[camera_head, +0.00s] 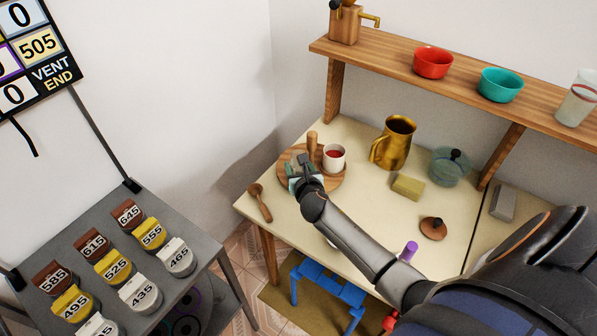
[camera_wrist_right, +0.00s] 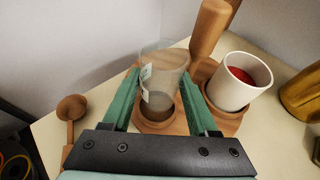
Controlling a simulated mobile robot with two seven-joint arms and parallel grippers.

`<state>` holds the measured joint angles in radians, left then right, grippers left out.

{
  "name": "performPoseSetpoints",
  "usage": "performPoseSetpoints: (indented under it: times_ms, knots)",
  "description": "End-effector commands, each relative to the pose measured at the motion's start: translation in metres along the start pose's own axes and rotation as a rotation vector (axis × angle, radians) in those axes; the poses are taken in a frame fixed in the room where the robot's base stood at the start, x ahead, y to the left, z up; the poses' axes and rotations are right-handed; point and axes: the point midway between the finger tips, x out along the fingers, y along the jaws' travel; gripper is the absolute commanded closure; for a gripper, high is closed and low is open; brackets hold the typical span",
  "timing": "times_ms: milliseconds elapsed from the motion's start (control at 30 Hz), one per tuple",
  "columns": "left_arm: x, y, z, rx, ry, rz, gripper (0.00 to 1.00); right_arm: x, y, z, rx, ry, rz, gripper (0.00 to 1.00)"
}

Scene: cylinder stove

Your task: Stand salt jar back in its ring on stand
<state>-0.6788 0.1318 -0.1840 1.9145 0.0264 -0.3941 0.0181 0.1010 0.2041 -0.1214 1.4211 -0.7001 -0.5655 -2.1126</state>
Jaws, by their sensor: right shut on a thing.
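The salt jar (camera_wrist_right: 162,85) is a clear glass jar with a small pale label, between the two green fingers of my right gripper (camera_wrist_right: 163,100) in the right wrist view. The gripper is shut on it. In the head view my right gripper (camera_head: 304,181) is over the front left of the round wooden stand (camera_head: 284,160) and mostly hides the jar. The jar looks nearly upright, with wood of the stand below and around its base. I cannot tell whether its base touches the stand, and no ring shows clearly. My left gripper is not in view.
A white cup (camera_head: 334,157) with red contents stands on the stand, beside its wooden post (camera_head: 312,143). A wooden spoon (camera_head: 260,203) lies left of the stand. A brass pitcher (camera_head: 394,141), a yellow block (camera_head: 407,187) and a glass pot (camera_head: 450,168) stand to the right.

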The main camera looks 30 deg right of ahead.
Motion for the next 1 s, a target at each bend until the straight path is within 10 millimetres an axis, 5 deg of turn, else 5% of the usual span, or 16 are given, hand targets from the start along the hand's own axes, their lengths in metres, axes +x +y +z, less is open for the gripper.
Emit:
performPoseSetpoints:
  times_ms: [533, 567, 800, 1000]
  knots:
    - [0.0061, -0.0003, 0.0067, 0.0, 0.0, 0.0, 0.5, 0.0069, -0.0002, -0.0162, 0.0, -0.001, 0.0, 1.0]
    - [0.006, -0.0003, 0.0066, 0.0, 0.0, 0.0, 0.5, 0.0069, -0.0002, -0.0164, 0.0, -0.001, 0.0, 0.39]
    - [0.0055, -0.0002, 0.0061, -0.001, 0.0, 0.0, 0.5, 0.0064, -0.0002, -0.0156, 0.0, -0.001, 0.0, 0.12]
    - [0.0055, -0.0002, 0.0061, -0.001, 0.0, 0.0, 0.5, 0.0064, -0.0001, -0.0156, 0.0, -0.001, 0.0, 0.11]
